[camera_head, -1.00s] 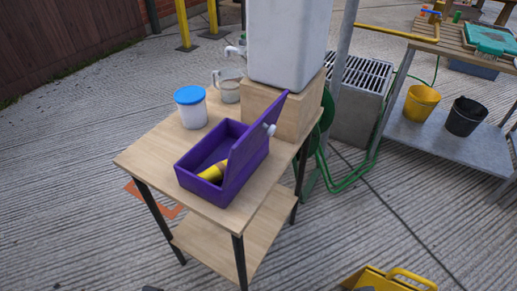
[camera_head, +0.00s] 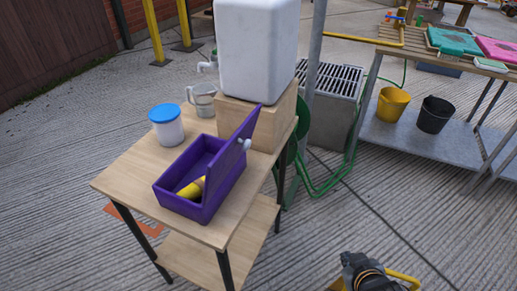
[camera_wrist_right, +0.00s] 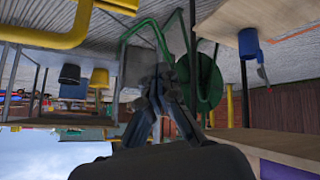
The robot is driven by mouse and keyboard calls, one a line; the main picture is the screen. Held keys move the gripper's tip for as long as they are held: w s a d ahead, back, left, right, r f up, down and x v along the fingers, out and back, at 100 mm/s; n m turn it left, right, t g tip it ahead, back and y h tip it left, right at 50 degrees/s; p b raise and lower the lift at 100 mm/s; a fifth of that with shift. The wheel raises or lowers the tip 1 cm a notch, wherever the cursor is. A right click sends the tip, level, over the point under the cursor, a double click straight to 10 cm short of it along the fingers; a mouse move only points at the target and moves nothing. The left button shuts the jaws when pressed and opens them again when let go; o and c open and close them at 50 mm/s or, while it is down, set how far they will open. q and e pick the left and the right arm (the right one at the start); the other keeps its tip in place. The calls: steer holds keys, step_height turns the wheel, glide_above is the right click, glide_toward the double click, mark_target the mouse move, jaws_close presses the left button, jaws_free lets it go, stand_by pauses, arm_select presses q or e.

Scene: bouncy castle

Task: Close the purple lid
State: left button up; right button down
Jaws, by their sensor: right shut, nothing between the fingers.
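The purple lid (camera_head: 236,157) stands raised and tilted along the right side of the purple box (camera_head: 182,203), with a pale knob (camera_head: 244,143) on its outer face. The box is open on a small wooden table (camera_head: 135,167), and a yellow thing (camera_head: 190,189) lies inside it. My right gripper (camera_head: 362,262) is at the bottom of the head view, right of the table and apart from the lid. In the right wrist view its dark fingers (camera_wrist_right: 158,76) are shut and empty. A bit of purple shows at that view's lower right corner. My left gripper is not in view.
A blue-lidded white tub (camera_head: 167,126) and a clear jug (camera_head: 203,100) stand behind the box. A white water container (camera_head: 256,50) rests on a wooden block (camera_head: 270,122) close behind the lid. A yellow-handled thing is partly hidden by my right gripper.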

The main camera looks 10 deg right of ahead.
steer(key=w+d+r+n+t+y+p, duration=0.15)
steer(key=w+r+n+t, duration=0.35)
steer(key=r, duration=0.5)
steer(key=w+r+n+t+y+p, duration=0.1)
steer(key=w+r+n+t+y, duration=0.15)
steer(key=w+r+t, duration=0.6)
steer(key=s+a+r+n+g+y+p, duration=0.1)
steer(key=s+a+r+n+g+y, duration=0.1)
steer(key=s+a+n+g+y, duration=0.55)
steer(key=s+a+r+n+g+y+p, duration=0.25)
steer(key=n+g+y, duration=0.25)
steer(key=n+y, duration=0.65)
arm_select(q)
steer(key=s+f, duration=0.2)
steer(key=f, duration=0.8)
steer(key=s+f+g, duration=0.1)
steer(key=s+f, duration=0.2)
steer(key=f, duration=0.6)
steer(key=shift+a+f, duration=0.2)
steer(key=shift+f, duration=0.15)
arm_select(e)
steer(key=w+a+r+n+h, duration=0.1)
steer(key=w+a+r, duration=0.1)
steer(key=a, duration=0.3)
steer(key=w+a+r+n+h, duration=0.1)
steer(key=w+a+r, duration=0.1)
steer(key=w+a, duration=0.2)
steer(key=x, duration=0.2)
steer(key=shift+a, duration=0.4)
